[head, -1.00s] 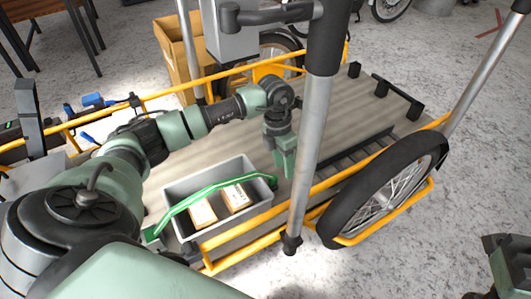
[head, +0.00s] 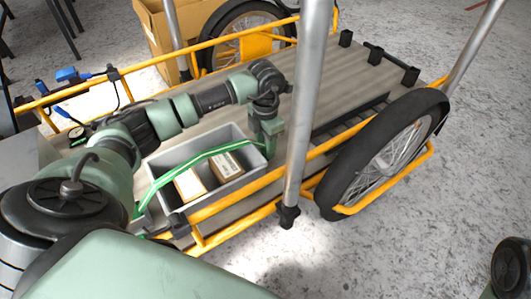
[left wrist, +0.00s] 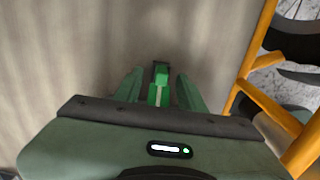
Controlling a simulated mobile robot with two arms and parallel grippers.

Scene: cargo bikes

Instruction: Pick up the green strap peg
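The green strap peg (left wrist: 160,86) shows in the left wrist view as a small green piece with a dark top. It lies between the two fingers of my left gripper (left wrist: 158,92), with a gap on each side. The gripper is open. In the head view my left gripper (head: 268,138) points down at the right end of the grey crate (head: 160,162), and the peg is hidden behind it. A green strap (head: 205,155) runs across the crate towards the gripper. My right gripper does not show.
Two cardboard boxes (head: 189,185) lie in the crate on the cargo bike's bed (head: 335,85). A yellow rail (head: 235,195), a grey post (head: 305,110) and a wheel (head: 385,155) stand close to the left gripper.

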